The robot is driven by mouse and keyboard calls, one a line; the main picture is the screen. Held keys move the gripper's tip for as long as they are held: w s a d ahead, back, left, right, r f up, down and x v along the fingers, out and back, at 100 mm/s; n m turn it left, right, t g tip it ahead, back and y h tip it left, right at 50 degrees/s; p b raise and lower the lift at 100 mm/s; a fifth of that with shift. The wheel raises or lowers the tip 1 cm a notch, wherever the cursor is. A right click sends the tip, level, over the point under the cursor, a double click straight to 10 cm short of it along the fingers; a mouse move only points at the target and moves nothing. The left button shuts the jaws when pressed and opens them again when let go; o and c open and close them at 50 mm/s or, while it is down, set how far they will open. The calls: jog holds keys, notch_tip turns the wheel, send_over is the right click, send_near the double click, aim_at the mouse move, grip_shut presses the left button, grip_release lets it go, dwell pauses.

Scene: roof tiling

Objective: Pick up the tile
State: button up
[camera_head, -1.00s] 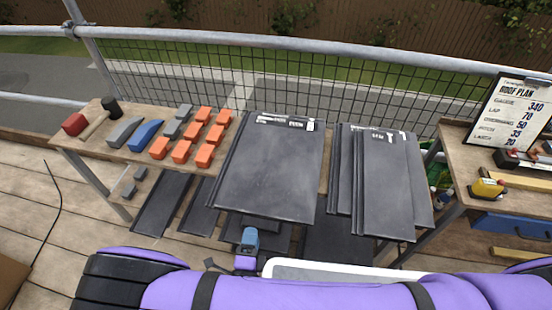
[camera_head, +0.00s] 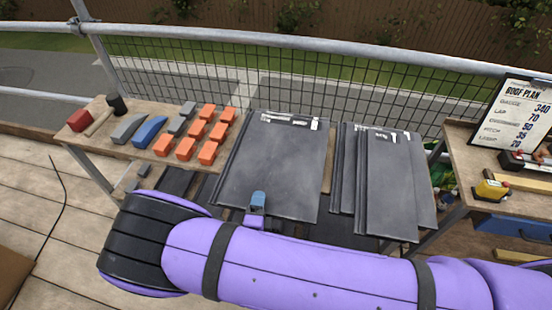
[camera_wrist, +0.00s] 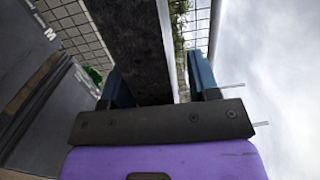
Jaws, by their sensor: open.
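A dark grey roof tile (camera_head: 270,165) lies on top of the left stack on the bench, in the middle of the head view. My gripper (camera_head: 257,202) is at its near edge, with one blue finger showing over the tile. In the wrist view, my gripper (camera_wrist: 157,70) is open, its two blue fingers apart. The dark edge of a tile (camera_wrist: 135,45) runs between them, closer to the left finger. I cannot tell whether a finger touches it. My purple arm hides the area below the near edge.
More dark tiles (camera_head: 390,185) are stacked close by on the right. Orange blocks (camera_head: 187,147), a blue wedge (camera_head: 149,131) and a red mallet (camera_head: 80,119) lie on the left of the bench. A right table (camera_head: 480,165) holds a roof plan board (camera_head: 515,115) and a yellow tool (camera_head: 490,189).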

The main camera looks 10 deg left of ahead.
grip_shut()
jog(key=shift+r, duration=0.15)
notch_tip(320, 180, up, 10)
jog(key=shift+f, duration=0.1)
dwell(0.7)
